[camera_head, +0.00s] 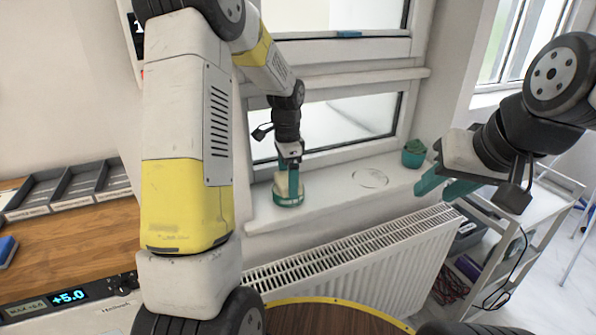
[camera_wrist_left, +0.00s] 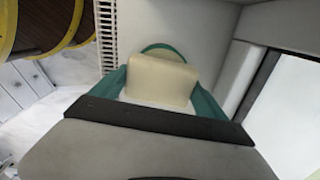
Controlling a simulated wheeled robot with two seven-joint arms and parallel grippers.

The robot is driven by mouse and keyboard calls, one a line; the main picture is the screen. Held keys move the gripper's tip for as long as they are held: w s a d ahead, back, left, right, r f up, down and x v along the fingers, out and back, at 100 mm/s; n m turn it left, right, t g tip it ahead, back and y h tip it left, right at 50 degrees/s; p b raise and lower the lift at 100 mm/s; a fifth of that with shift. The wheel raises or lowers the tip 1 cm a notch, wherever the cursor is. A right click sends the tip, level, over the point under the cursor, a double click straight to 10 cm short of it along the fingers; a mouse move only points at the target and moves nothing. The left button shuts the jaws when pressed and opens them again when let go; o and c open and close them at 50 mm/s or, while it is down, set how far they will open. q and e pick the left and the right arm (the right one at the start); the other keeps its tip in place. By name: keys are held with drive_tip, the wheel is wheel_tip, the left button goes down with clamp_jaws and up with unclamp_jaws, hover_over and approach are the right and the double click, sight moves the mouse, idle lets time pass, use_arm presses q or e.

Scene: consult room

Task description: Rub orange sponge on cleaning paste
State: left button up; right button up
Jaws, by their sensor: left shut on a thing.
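My left gripper (camera_head: 288,182) is over the windowsill, its teal fingers shut on a pale cream block (camera_wrist_left: 160,80), likely the sponge; it looks cream, not orange. A round teal dish (camera_head: 288,202) stands on the sill directly under the block, likely the cleaning paste. Its rim (camera_wrist_left: 165,50) shows behind the block in the left wrist view. The block is at or in the dish's mouth; I cannot tell whether it touches paste, as the contents are hidden. My right gripper (camera_head: 436,190) is open and empty, in the air above the radiator's right end.
The white windowsill (camera_head: 335,197) has a faint ring outline (camera_head: 370,179) and a small teal pot (camera_head: 414,152) at its right. A white radiator (camera_head: 360,260) is below. A wooden counter with grey trays (camera_head: 70,185) is left, a grey trolley (camera_head: 540,215) right.

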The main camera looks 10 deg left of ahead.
idle(0.3)
use_arm(q)
drive_tip(key=shift+r, duration=3.5)
